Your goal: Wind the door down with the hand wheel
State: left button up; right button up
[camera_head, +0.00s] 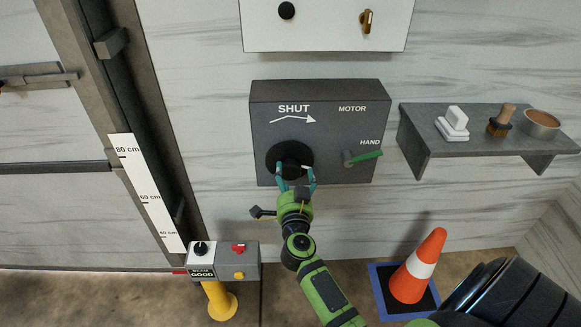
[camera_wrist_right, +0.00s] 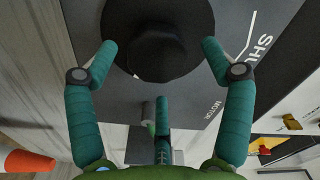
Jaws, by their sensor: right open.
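The hand wheel (camera_head: 277,155) is a black disc with a raised hub on the front of a dark grey box (camera_head: 330,100) marked SHUT with an arrow pointing right. My right gripper (camera_head: 296,178) is at the wheel's lower part, its teal fingers apart. In the right wrist view the hub (camera_wrist_right: 160,50) lies between the open fingertips, with no clear grip on it. A green-handled lever (camera_head: 366,157) on the box points toward HAND. My left gripper is not in view.
A shelf (camera_head: 480,150) at the right holds a white block, a brush and a bowl. A small control box (camera_head: 225,262) on a yellow post stands lower left. An orange cone (camera_head: 418,265) stands on the floor. A white panel (camera_head: 325,30) hangs above.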

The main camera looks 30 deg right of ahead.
aim_at(292, 172)
jog(key=shift+x, duration=1.8)
jog(key=shift+c, duration=0.4)
jog(key=c, duration=1.1)
jog(key=shift+o, duration=0.2)
jog(key=shift+r+m, duration=0.15)
jog(key=shift+m, duration=0.15)
